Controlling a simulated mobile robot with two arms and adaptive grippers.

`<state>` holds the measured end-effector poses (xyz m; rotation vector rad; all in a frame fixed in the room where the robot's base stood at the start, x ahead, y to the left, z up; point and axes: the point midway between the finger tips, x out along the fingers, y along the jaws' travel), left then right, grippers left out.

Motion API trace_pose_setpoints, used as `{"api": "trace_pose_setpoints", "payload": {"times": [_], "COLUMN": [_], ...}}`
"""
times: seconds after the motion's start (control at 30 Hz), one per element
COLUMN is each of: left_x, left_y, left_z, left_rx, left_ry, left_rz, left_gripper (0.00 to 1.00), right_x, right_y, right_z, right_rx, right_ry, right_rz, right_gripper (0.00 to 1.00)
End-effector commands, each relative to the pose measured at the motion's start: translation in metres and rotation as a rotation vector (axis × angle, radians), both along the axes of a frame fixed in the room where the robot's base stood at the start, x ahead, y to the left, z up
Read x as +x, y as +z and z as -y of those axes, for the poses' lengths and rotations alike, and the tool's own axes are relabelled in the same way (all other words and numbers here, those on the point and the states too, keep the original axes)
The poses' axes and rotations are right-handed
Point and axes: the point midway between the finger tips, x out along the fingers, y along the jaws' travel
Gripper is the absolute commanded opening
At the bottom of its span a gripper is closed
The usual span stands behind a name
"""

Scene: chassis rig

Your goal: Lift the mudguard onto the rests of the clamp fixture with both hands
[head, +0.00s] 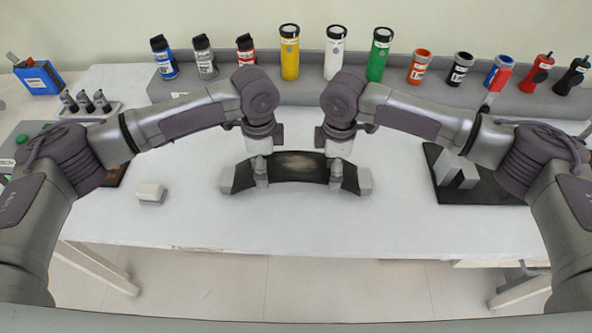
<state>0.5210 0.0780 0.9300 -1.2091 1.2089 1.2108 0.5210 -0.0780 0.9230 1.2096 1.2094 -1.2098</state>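The mudguard (298,166) is a black, arched piece with a pale sheen at its middle, in the centre of the table in the head view. A light grey block shows at each of its ends. My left gripper (261,174) is at its left part and my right gripper (336,174) at its right part. Each has a finger in front of the mudguard's near face; the far fingers are hidden, so whether they grip is unclear. What looks like the clamp fixture (485,189), a dark plate with grey upright blocks, stands at the right, partly behind my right arm.
A small pale block (151,194) lies left of the mudguard. A grey rack (210,83) along the back holds several bottles, torches and cups. A blue box (38,78) is at the far left. The table's front and the space between mudguard and dark plate are clear.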

Motion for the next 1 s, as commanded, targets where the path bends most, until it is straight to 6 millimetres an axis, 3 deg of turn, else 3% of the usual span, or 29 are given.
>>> {"api": "trace_pose_setpoints", "payload": {"times": [0.17, 0.47, 0.83, 1.0], "left_x": [-0.0002, -0.0002, -0.0001, 0.0001], "left_y": [-0.0109, -0.0121, -0.0118, -0.0113], "left_z": [0.0002, 0.0002, 0.0003, 0.0004], "left_rx": [-0.001, -0.001, -0.001, -0.001], "left_ry": [0.0, -0.001, -0.001, -0.001], "left_rz": [-0.001, 0.0, 0.0, 0.001], "left_gripper": [1.0, 1.0, 0.39, 0.39], "right_x": [-0.0003, -0.0002, -0.0002, 0.0001], "right_y": [-0.0112, -0.0124, -0.012, -0.0113], "right_z": [0.0, 0.0001, 0.0002, 0.0001], "right_rx": [0.0, 0.0, 0.0, 0.0], "right_ry": [0.0, 0.0, 0.0, 0.0], "right_rz": [-0.001, -0.001, 0.0, 0.0], "right_gripper": [1.0, 1.0, 0.39, 0.39]}}
